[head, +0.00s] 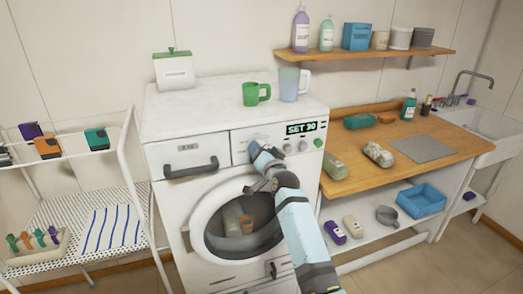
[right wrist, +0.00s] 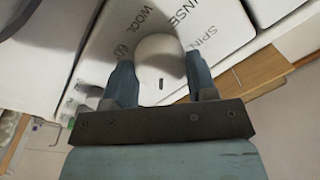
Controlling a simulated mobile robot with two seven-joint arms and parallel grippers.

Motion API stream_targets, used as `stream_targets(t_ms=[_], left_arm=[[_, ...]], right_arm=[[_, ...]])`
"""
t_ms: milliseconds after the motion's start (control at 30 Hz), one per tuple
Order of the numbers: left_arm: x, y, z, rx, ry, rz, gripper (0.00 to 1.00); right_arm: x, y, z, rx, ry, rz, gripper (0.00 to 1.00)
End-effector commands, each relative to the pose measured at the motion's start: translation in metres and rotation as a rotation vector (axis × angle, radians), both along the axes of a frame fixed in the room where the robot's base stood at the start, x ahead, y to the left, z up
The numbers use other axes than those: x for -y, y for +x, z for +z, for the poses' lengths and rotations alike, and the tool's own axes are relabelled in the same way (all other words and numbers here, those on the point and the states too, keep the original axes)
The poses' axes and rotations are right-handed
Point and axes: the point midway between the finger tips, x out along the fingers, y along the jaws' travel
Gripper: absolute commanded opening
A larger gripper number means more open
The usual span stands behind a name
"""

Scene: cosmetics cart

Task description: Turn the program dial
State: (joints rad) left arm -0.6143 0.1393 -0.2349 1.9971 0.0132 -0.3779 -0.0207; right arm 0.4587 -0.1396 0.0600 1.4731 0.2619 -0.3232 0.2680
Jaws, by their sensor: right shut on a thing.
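The white washing machine (head: 165,215) has a control panel with a lit display (head: 300,128) reading "SET 30". The round white program dial (right wrist: 158,50) shows in the right wrist view, with printed words such as "WOOL" and "SPIN" around it. A small dark mark is on its near side. My right gripper (head: 256,151) is at the left part of the panel and hides the dial in the head view. In the right wrist view its two fingers (right wrist: 159,80) are shut on the dial, one on each side. My left gripper is not in view.
Small knobs (head: 287,148) sit below the display, right of my gripper. A green mug (head: 250,94) and a pale jug (head: 288,84) stand on top of the machine. The detergent drawer (head: 190,160) is left of the panel; the round door (head: 205,215) is below.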

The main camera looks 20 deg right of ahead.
Motion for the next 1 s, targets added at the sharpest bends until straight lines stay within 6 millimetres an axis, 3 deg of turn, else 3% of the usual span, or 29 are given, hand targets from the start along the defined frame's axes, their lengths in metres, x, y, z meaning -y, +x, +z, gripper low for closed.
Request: stream_targets(t_ms=[433, 467, 567, 1000], left_arm=[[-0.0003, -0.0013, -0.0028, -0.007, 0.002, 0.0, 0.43], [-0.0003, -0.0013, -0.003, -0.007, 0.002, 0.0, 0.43], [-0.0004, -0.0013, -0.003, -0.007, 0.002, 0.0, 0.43], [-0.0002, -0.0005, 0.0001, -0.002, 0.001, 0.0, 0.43]], right_arm=[[-0.0002, 0.0001, 0.0002, 0.0, 0.011, 0.001, 0.29], [-0.0003, 0.0001, 0.0003, 0.0, 0.011, 0.001, 0.55], [-0.0002, 0.0001, 0.0002, 0.0, 0.011, 0.0, 0.78], [-0.0002, 0.0, 0.0001, 0.0, 0.01, 0.0, 0.78]])
